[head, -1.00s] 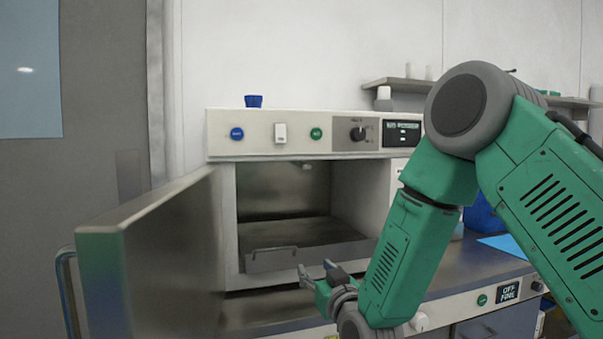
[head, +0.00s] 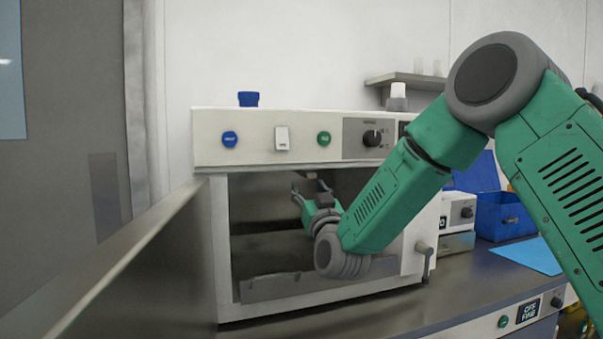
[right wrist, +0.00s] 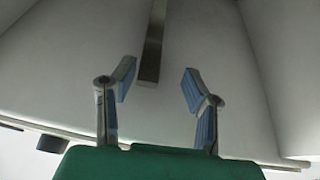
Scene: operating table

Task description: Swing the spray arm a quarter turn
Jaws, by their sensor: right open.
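My right gripper (head: 310,188) is inside the upper part of the open chamber of the white bench machine (head: 260,310). In the right wrist view the gripper (right wrist: 158,80) is open, with nothing between its blue-padded fingers. A narrow metal bar (right wrist: 152,45), which looks like the spray arm, lies beyond the fingertips against a pale surface. It appears between the fingers' lines but apart from them; its upper end runs out of the picture. I cannot make out the spray arm in the head view. My left gripper is not in view.
The machine's door (head: 140,270) stands open on the left. A metal rack (head: 290,285) sits low in the chamber opening. Knobs and buttons (head: 372,138) line the front panel above. A blue bin (head: 505,215) and a blue sheet (head: 530,254) are on the counter at right.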

